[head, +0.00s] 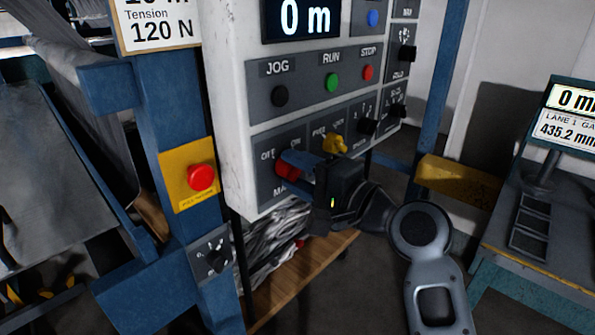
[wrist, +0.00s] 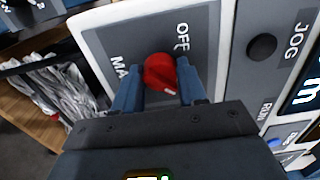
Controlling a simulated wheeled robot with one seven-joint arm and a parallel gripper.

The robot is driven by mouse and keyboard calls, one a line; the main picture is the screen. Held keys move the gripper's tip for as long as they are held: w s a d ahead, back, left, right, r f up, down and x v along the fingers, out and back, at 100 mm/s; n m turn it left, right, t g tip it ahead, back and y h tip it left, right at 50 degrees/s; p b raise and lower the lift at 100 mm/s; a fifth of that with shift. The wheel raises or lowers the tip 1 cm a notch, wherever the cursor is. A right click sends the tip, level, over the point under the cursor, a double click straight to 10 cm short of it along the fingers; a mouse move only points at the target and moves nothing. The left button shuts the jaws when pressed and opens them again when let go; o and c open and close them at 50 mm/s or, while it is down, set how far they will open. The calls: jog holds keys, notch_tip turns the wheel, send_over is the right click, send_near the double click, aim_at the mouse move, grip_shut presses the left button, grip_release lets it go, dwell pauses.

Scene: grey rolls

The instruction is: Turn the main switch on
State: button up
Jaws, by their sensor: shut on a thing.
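The main switch is a red rotary knob (head: 284,169) on the lower left of the control panel, beside an OFF label. It also shows in the wrist view (wrist: 160,72). My gripper (head: 296,174) is shut on this knob, with one blue finger on each side of it; the fingers also show in the wrist view (wrist: 159,86). A white mark on the knob points to the lower right in the wrist view, away from the OFF label (wrist: 181,36). My gripper hides the opposite label there.
The white control panel (head: 229,113) carries a yellow knob (head: 335,144), black JOG (head: 280,96), green RUN (head: 332,83) and red STOP (head: 367,72) buttons. A red emergency button (head: 201,177) sits on the blue post at left. Grey scrap (head: 268,238) lies below the panel.

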jog(key=o, duration=1)
jog(key=shift+o, duration=0.2)
jog(key=shift+d, duration=0.15)
jog(key=b+v, duration=0.1)
jog(key=v, duration=0.6)
jog(key=shift+s+d+b, duration=0.2)
jog(key=shift+d+b, duration=0.05)
jog(key=shift+b, duration=0.15)
